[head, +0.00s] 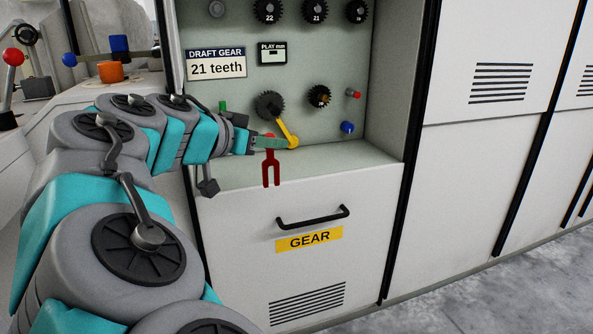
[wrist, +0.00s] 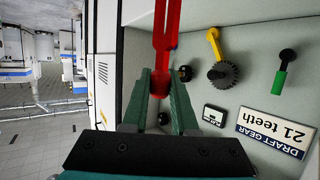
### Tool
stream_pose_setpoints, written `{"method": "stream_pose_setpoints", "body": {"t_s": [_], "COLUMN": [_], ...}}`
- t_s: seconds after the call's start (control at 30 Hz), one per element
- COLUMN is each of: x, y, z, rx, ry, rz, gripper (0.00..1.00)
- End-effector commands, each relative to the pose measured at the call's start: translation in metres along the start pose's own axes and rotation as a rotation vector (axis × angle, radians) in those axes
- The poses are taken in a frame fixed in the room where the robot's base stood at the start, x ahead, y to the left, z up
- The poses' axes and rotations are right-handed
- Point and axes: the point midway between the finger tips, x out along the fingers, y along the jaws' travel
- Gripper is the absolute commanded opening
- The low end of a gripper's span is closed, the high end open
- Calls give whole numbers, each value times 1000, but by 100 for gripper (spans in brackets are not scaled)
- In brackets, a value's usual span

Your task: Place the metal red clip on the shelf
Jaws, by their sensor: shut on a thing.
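The red metal clip (head: 270,167) is a flat fork with two prongs that hang downward in the head view. My gripper (head: 283,143) is shut on its rounded top end. In the wrist view the clip (wrist: 162,40) sits between the fingertips of my gripper (wrist: 160,88) and runs up out of the picture. The shelf (head: 355,165) is the pale ledge at the bottom of the open machine recess. The clip is in front of the shelf's front edge in the head view. I cannot tell its exact height above the ledge.
A yellow lever (head: 287,131) on a dark gear stands close behind my gripper. A gear with an orange centre (head: 319,96), a red knob (head: 354,94) and a blue knob (head: 347,127) stick out of the back panel. The ledge's right part is clear. A drawer handle (head: 312,217) is below.

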Motion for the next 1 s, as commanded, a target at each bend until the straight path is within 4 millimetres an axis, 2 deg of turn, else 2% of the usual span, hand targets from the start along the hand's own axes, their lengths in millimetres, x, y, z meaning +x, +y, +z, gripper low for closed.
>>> {"method": "stream_pose_setpoints", "body": {"t_s": [0.17,0.5,1.0], "x": [14,45,80], "y": [-16,-61,-112], "z": [0,-6,-14], "rx": [-2,-2,-1], "ry": [-4,-4,-4], "rz": [5,1,1], "gripper": [0,0,0]}}
